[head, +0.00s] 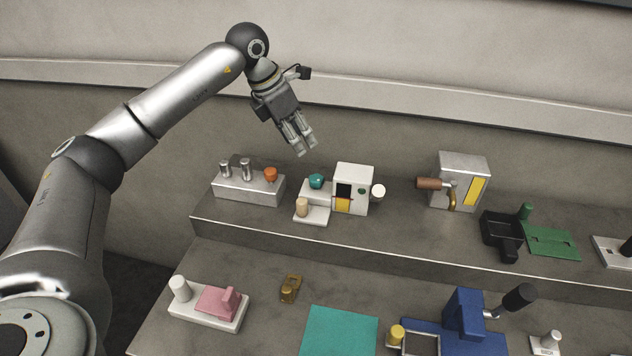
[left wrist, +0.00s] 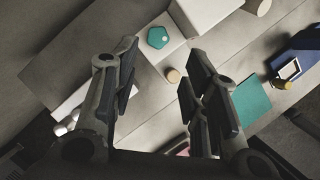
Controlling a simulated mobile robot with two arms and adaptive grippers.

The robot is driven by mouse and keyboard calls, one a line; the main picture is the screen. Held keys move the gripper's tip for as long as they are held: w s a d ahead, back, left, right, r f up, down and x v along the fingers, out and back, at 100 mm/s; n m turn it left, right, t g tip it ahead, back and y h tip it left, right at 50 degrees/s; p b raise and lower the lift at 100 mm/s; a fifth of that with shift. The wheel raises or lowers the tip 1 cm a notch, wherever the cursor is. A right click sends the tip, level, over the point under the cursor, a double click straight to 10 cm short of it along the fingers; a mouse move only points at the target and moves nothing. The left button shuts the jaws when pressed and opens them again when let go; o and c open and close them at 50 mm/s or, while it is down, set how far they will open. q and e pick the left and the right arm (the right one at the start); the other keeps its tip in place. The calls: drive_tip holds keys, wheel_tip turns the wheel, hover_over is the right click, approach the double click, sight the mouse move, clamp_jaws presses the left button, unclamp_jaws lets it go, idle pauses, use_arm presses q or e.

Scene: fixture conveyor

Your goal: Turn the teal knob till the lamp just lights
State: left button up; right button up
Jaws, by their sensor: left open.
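The teal knob (head: 316,181) sits on a small white base next to a white box (head: 365,178) on the raised back shelf. In the left wrist view the knob (left wrist: 158,37) shows beyond the fingertips, many-sided with a pale dot near its edge. The box has a dark window, a yellow-orange patch and a small dark green round spot on its front. I cannot tell which part is the lamp, and no glow shows. My left gripper (head: 304,146) is open and empty, in the air above and behind the knob, apart from it. My right gripper is not in view.
A beige peg (head: 302,206) stands in front of the knob. A metal block with an orange knob (head: 271,174) is on its left, a metal box with a brown handle (head: 430,184) farther right. The lower table holds a pink-and-white fixture (head: 216,302) and a teal mat (head: 340,332).

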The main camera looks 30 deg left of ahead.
sight(317, 177)
use_arm(q)
drive_tip(key=x, duration=1.3)
drive_tip(key=shift+s+a+f+p, duration=0.2)
drive_tip(key=shift+a+f+p, duration=0.15)
drive_tip(key=shift+f, duration=0.15)
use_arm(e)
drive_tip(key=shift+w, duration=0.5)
use_arm(q)
drive_tip(key=shift+c, duration=0.5)
drive_tip(key=c, duration=0.6)
drive_tip(key=shift+d, duration=0.1)
drive_tip(key=shift+c, duration=0.2)
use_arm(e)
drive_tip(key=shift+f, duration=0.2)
use_arm(q)
drive_tip(key=shift+n+y+b, duration=0.5)
drive_tip(key=shift+n+b, duration=0.05)
drive_tip(key=shift+n, duration=0.75)
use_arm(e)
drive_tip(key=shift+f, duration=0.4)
use_arm(q)
drive_tip(key=shift+r, duration=0.1)
